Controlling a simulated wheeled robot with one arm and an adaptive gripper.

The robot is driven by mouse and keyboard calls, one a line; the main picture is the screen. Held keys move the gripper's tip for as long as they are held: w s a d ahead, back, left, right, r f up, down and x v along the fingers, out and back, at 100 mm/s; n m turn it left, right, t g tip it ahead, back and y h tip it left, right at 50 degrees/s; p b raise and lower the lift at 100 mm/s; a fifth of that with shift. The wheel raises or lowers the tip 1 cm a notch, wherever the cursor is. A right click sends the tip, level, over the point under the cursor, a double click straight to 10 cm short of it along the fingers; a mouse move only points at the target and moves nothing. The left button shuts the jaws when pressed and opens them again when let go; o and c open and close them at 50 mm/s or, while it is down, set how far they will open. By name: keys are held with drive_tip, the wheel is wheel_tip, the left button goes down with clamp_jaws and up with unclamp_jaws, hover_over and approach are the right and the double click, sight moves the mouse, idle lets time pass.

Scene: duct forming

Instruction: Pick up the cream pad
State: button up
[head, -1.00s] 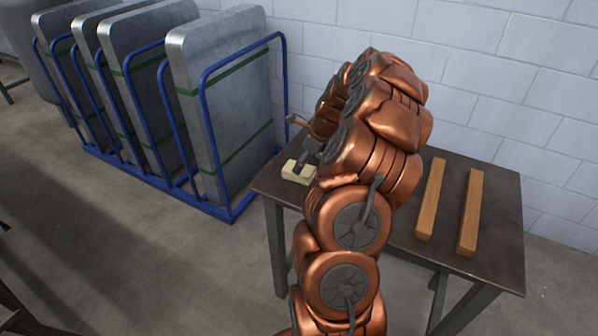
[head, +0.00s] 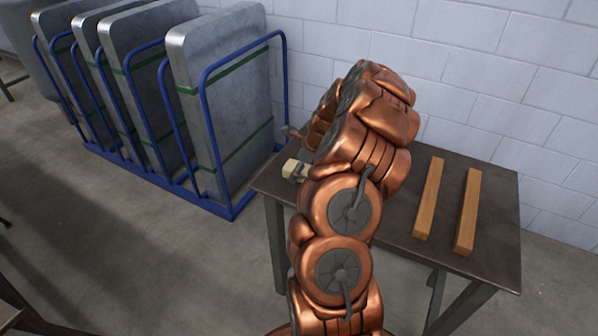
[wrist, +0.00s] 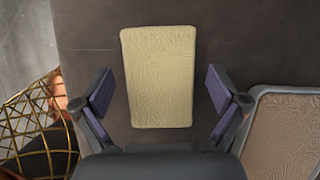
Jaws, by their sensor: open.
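The cream pad (wrist: 158,75) lies on the dark table top, a textured rectangle with its long side running away from me in the wrist view. My gripper (wrist: 160,82) is open, with one dark finger on each side of the pad and a gap on both sides. The pad's near end lies just beyond the gripper body. Its height above the pad is hard to tell. In the head view, the pad (head: 291,168) shows at the table's left end; my copper-coloured arm hides most of the gripper there.
A brown textured panel in a grey frame (wrist: 288,135) lies right of the gripper. A gold wire mesh (wrist: 28,125) is at left. Two wooden bars (head: 428,200) (head: 468,212) lie on the table's right half. A blue rack (head: 233,212) with grey slabs stands left of the table.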

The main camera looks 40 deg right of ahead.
drive_tip(key=shift+f, duration=0.1)
idle(0.3)
drive_tip(key=c, duration=1.2)
drive_tip(key=shift+c, duration=0.2)
drive_tip(key=shift+r+b, duration=0.9)
drive_tip(key=shift+r, duration=1.15)
drive_tip(key=s+a+r+b, duration=0.1)
drive_tip(key=s+a+b, duration=0.2)
drive_tip(key=s+a, duration=0.6)
drive_tip(key=a, duration=0.4)
drive_tip(key=shift+r, duration=0.2)
drive_tip(key=shift+a, duration=0.1)
